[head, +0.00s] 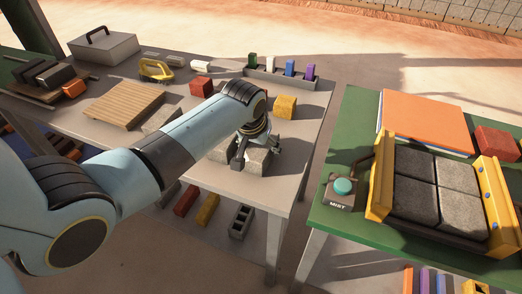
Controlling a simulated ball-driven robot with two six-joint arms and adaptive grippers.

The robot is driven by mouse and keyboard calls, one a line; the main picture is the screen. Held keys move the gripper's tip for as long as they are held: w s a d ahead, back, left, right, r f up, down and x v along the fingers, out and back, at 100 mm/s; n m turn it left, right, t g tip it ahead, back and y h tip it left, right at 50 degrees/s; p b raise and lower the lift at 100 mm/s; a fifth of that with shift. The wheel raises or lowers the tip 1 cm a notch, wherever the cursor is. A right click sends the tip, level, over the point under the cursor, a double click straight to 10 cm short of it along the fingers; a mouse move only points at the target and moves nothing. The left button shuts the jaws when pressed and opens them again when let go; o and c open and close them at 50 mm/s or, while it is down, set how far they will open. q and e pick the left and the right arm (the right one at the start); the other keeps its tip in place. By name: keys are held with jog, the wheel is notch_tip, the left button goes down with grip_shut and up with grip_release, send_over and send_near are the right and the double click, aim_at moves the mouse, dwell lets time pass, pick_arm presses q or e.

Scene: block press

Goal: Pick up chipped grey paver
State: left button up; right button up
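A grey paver (259,162) lies near the front right corner of the grey table, under my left gripper (254,152). The gripper points down at it, with a dark finger in front of its left side. The wrist hides part of the paver, and I cannot tell whether the fingers touch it or whether it is chipped. Another grey block (162,118) shows partly behind my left arm. My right gripper is out of view.
A yellow block (285,107) and a red block (201,86) stand behind the gripper. A rack (280,80) holds coloured pieces. At right, a green table (350,120) carries a yellow-ended press (380,188) with grey pavers and a teal button (343,187).

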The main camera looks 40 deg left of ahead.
pick_arm(q)
grip_shut()
jog(key=shift+w+r, duration=0.1)
jog(key=shift+r, duration=0.05)
